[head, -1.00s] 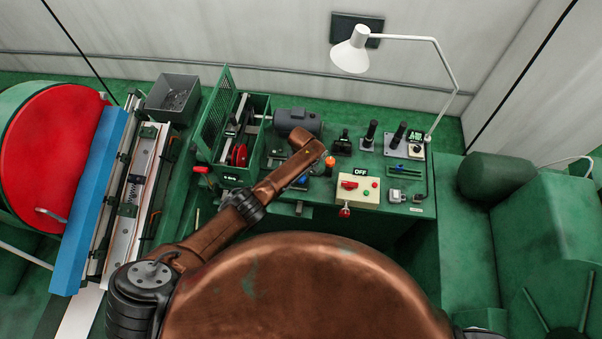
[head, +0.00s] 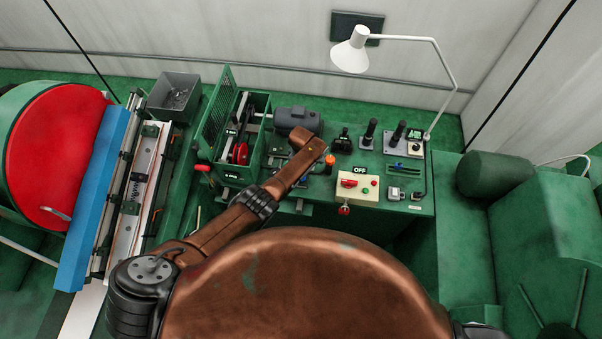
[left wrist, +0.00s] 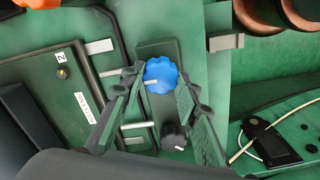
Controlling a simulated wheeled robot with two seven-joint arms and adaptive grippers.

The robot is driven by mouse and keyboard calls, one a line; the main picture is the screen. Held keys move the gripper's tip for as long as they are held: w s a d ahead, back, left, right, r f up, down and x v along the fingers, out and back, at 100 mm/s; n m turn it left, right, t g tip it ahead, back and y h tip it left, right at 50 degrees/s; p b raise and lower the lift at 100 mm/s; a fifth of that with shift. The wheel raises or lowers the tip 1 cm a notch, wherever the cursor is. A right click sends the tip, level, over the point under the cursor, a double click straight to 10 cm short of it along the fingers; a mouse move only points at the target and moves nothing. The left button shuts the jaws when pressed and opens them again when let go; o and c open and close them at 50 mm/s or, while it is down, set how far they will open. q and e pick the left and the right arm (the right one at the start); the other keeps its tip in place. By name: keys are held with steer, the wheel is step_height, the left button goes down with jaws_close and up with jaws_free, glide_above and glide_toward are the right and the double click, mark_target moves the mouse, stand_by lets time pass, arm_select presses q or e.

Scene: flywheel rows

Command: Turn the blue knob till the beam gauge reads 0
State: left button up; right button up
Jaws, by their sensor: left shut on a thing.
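The blue knob (left wrist: 160,75) is a scalloped disc with a white pointer mark, on a dark green plate in the left wrist view. My left gripper (left wrist: 158,84) has one finger on each side of it and is shut on it. In the head view only a bit of blue (head: 299,181) shows beside my left arm, which hides most of that spot. A dark knob (left wrist: 174,137) with a white mark sits below the blue one. A small lit display (head: 415,132) stands at the bench's back right; its reading is too small to tell. My right gripper is not in view.
A control box (head: 357,189) marked OFF and an orange-topped post (head: 330,160) stand right of my left arm. An open mesh-lidded case (head: 240,178) is to its left. A white lamp (head: 350,55) overhangs the back. A cable (left wrist: 265,140) lies at right in the wrist view.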

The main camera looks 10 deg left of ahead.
arm_select(q)
steer(key=shift+w+r, duration=0.1)
steer(key=shift+w, duration=0.05)
steer(key=o, duration=1.2)
steer(key=shift+c, duration=0.2)
steer(key=shift+r, duration=0.3)
step_height(320, 180, up, 11)
steer(key=shift+r, duration=0.2)
